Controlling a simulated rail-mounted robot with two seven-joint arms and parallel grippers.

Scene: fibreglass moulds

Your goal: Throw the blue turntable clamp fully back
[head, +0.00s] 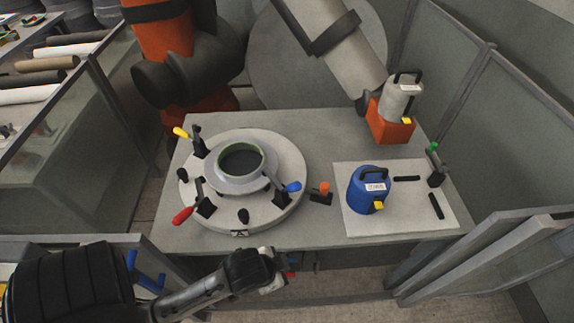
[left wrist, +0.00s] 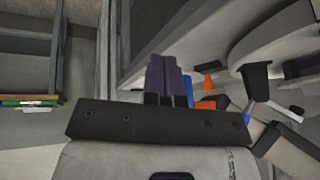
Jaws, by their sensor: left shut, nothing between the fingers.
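The round turntable (head: 290,207) stands on the left of the table and carries a ring-shaped mould (head: 213,172). The blue turntable clamp (head: 293,187) is at the turntable's right side, its blue-tipped handle pointing right, outward over the rim. My left gripper (head: 289,267) is in front of the table's near edge, below and apart from the blue clamp. In the left wrist view its fingers (left wrist: 167,80) are together and empty. Blue and orange bits show beyond them, but I cannot tell which belongs to which thing. My right gripper is not in view.
Yellow (head: 181,133) and red (head: 182,215) clamps sit on the turntable's left side. An orange-tipped clamp (head: 323,188) stands just right of the turntable. A blue canister (head: 362,193) stands on a pale board (head: 405,222). A green-tipped clamp (head: 433,148) stands at the right.

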